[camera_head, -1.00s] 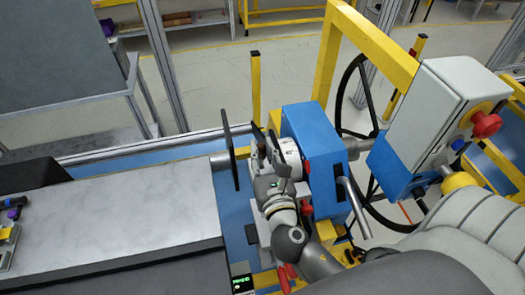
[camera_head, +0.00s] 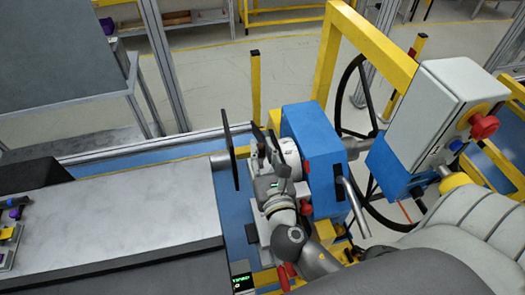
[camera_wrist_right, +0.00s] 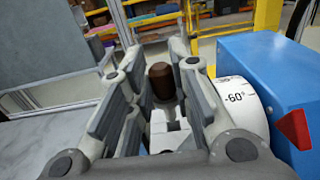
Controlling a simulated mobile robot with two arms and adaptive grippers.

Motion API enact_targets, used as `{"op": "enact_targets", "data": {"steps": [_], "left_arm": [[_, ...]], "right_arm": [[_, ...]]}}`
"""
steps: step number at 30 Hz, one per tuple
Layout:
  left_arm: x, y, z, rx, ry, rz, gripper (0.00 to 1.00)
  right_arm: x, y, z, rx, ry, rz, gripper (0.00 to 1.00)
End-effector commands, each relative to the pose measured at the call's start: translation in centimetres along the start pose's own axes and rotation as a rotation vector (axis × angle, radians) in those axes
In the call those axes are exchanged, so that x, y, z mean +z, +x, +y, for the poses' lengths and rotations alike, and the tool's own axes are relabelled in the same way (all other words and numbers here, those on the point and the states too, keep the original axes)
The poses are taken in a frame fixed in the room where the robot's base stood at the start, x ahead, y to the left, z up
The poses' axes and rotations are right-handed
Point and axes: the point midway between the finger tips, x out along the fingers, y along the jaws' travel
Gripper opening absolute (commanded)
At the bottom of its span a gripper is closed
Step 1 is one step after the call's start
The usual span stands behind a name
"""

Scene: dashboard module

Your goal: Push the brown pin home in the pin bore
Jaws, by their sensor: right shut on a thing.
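The brown pin (camera_wrist_right: 161,84) stands as a short dark cylinder between the fingers of my right gripper (camera_wrist_right: 155,68) in the right wrist view. The gripper is shut on the pin, though the finger contact is partly hidden. A pale grey block with a notch (camera_wrist_right: 170,130) lies below the pin. The pin bore cannot be made out. In the head view my right gripper (camera_head: 268,160) is beside a white drum (camera_head: 288,155) on a blue housing (camera_head: 318,150). The drum shows -60° in the wrist view (camera_wrist_right: 240,100). My left gripper is out of view.
A grey worktop (camera_head: 110,215) fills the left. A yellow frame (camera_head: 375,40), a black wheel (camera_head: 350,85) and a white box with a red button (camera_head: 450,95) stand to the right.

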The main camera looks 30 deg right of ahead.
Motion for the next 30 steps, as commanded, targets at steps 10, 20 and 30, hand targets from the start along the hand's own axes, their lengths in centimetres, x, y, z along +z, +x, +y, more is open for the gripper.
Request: {"op": "enact_targets", "data": {"steps": [10, 20, 30], "left_arm": [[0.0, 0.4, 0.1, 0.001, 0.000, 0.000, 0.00], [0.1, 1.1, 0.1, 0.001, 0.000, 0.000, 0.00], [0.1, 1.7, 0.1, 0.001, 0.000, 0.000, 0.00]], "right_arm": [[-0.5, 0.0, 0.0, 0.000, 0.000, 0.000, 0.00], [-1.4, 0.0, 0.0, 0.000, 0.000, 0.000, 0.00], [-2.2, 0.0, 0.0, 0.000, 0.001, 0.000, 0.00]]}}
